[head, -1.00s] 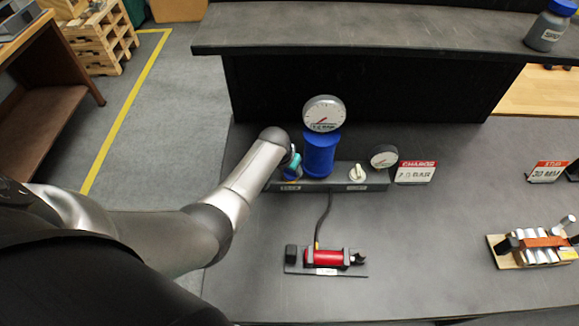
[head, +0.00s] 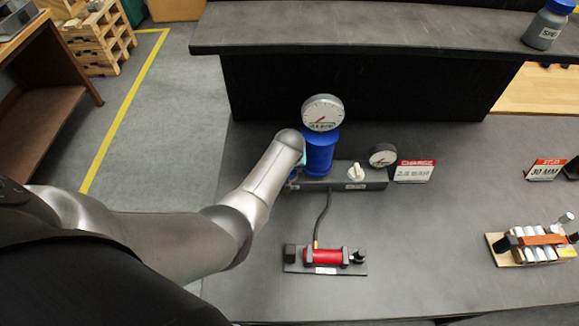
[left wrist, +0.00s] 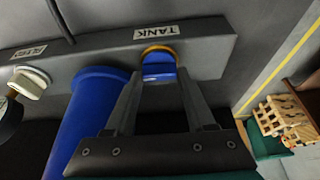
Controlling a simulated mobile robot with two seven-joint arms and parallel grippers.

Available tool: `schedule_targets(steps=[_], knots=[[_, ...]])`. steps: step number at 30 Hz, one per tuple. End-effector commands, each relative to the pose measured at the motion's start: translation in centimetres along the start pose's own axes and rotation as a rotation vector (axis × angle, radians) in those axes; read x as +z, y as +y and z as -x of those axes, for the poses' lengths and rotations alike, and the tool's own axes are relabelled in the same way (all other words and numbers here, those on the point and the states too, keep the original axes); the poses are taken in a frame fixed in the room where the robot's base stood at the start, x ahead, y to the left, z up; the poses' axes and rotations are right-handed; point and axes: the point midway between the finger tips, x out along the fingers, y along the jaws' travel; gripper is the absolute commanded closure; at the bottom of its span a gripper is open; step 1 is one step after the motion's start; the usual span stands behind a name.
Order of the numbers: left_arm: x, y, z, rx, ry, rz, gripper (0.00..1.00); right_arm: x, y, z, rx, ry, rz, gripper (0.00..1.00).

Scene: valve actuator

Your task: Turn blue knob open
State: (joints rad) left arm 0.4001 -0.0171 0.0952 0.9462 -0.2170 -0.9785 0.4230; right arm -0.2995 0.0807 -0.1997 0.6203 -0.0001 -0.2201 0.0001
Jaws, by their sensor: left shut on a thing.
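The blue knob (left wrist: 160,66) sits in a yellow ring on the dark grey manifold, beside the TANK label, in the left wrist view. My left gripper (left wrist: 160,78) is shut on it, one finger on each side. In the head view my left arm hides most of the knob and gripper at the left end of the manifold (head: 374,184). A blue cylinder (head: 320,155) stands behind the manifold with a round gauge (head: 323,112) on top. My right gripper is not in view.
A white knob (head: 355,172) and a smaller gauge (head: 383,155) are at the manifold's right. A red cylinder fixture (head: 324,257) lies in front, joined by a hose (head: 323,219). A CHARGE sign (head: 414,171) stands right. The bench front is mostly clear.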

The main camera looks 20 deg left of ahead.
Motion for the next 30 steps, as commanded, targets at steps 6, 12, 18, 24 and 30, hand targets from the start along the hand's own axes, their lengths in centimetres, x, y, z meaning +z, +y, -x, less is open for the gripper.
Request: schedule_targets(steps=[6,12,18,24,30], knots=[[0.39,-0.04,-0.13,-0.001,-0.010,0.000,1.00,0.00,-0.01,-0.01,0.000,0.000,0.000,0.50],[0.25,0.02,-0.08,0.001,-0.006,0.000,0.24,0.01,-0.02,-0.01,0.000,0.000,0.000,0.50],[0.06,0.21,0.01,0.005,-0.001,0.000,0.15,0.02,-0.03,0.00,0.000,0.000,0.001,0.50],[-0.11,0.40,0.10,0.009,0.003,0.000,0.15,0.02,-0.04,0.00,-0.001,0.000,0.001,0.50],[-0.42,0.57,0.26,0.013,0.008,0.000,0.15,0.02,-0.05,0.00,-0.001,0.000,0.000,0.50]])
